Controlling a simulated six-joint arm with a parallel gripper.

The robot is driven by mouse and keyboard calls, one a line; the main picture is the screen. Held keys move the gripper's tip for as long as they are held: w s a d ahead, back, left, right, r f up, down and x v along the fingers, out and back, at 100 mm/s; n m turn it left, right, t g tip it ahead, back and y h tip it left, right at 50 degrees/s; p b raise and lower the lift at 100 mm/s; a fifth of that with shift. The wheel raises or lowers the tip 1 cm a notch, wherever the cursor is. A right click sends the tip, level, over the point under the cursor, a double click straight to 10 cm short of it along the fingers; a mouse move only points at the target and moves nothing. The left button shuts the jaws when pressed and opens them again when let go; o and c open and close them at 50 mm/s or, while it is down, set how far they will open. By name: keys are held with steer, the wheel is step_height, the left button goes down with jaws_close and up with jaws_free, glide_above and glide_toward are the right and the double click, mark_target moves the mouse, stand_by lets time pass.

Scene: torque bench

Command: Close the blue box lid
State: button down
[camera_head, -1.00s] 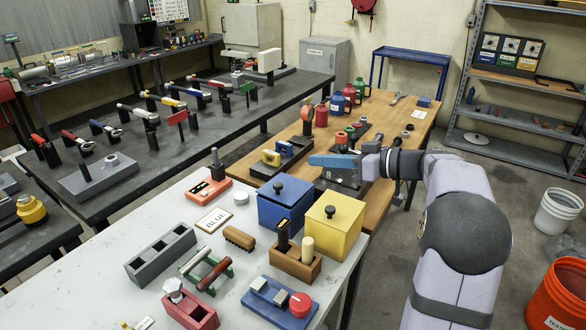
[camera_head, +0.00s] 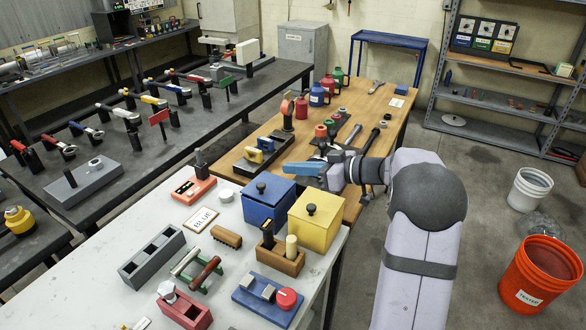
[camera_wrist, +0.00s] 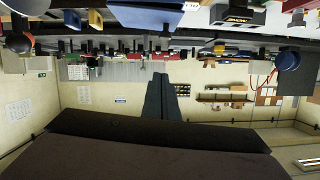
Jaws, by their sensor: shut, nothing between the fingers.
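The blue box (camera_head: 268,212) stands at the back right of the white table, beside a yellow box. Its blue lid (camera_head: 268,190) with a black knob (camera_head: 261,187) lies on top of the box; I cannot tell whether it is fully seated. My gripper (camera_head: 290,169) is shut and empty. In the head view its blue fingers point left, above and behind the blue box, apart from the lid. In the upside-down wrist view, my dark closed fingers (camera_wrist: 160,97) reach into the middle of the picture.
The yellow box (camera_head: 316,220) with its black knob is close on the right. A wooden holder (camera_head: 280,258) stands in front, and a BLUE sign (camera_head: 202,219) lies to the left. The wooden bench (camera_head: 375,110) behind carries bottles and tools.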

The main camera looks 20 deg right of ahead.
steer(key=p, duration=0.4)
glide_above(270, 194)
steer(key=f, duration=0.2)
step_height(270, 194, down, 3)
steer(key=shift+r+p, duration=0.1)
steer(key=shift+p, duration=0.65)
steer(key=shift+s+f+p, duration=0.1)
steer(key=shift+f+p, duration=0.2)
steer(key=shift+f, duration=0.5)
steer(key=shift+f+b, duration=0.15)
steer(key=shift+b, duration=0.2)
